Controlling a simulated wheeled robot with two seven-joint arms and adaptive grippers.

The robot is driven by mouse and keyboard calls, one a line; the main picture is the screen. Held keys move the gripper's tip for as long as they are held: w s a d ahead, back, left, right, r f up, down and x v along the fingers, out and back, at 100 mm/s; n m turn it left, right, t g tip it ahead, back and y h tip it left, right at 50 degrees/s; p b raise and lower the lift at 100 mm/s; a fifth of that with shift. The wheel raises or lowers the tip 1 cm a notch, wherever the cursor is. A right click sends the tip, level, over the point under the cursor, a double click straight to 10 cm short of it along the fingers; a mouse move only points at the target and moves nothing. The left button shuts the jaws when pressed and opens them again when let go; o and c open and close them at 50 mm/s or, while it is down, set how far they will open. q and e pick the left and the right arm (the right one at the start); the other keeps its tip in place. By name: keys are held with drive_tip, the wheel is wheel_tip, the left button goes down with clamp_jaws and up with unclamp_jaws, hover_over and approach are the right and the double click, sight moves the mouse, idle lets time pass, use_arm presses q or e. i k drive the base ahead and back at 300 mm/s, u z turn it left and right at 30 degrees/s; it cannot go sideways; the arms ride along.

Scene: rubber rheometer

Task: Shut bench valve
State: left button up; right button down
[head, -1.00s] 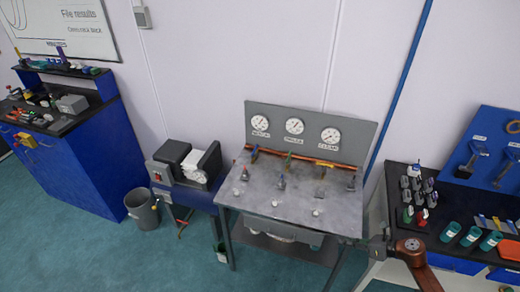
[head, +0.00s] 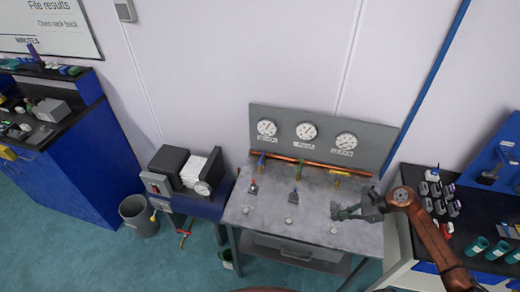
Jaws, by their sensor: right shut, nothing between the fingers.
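The grey bench (head: 265,232) stands against the wall, with a copper pipe (head: 312,165) along its back. Small valves sit on the pipe: a blue-handled one (head: 261,160) at left, a middle one (head: 298,169) whose handle colour is hard to tell, and a yellow-handled one (head: 341,173) at right. My right gripper (head: 340,212) comes in from the right. It is shut and empty over the right part of the bench top, in front of the yellow-handled valve and apart from it. My left gripper is out of view.
A panel with three round gauges (head: 307,131) rises behind the pipe. Small dark fixtures and white knobs (head: 289,221) stand on the bench top. A boxy machine (head: 183,171) is at left, a bin (head: 138,213) beside it. A dark counter with tubes (head: 478,245) is at right.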

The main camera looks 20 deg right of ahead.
sight(261, 161)
drive_tip(key=i, duration=1.2)
